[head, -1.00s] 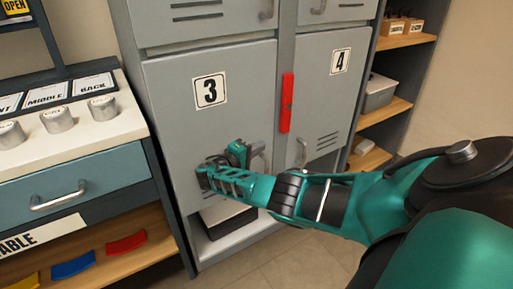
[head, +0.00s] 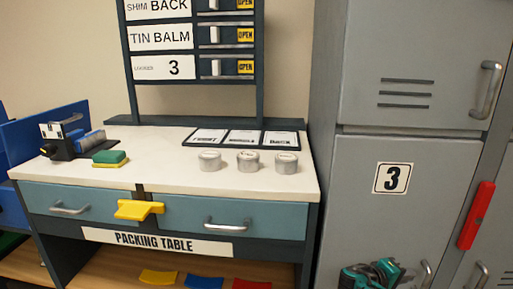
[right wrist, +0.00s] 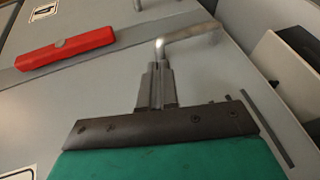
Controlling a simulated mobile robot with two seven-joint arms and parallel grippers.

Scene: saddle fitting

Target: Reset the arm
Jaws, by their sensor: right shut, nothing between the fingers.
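My right gripper (head: 388,270) shows at the bottom edge of the head view, in front of the grey locker door 3 (head: 358,228) and left of its metal handle (head: 426,276). In the right wrist view the gripper's fingers (right wrist: 157,72) are together with nothing between them. Their tips are close to a bent metal handle (right wrist: 188,38); whether they touch it I cannot tell. Most of my right arm is below the head view. My left gripper is in neither view.
The packing table (head: 160,247) stands left of the lockers, with several tins, label cards, a green sponge (head: 109,158) and a tape dispenser (head: 68,143). A red bar (head: 476,215) is on the locker frame right of door 3. A sign rack (head: 190,100) stands behind the table.

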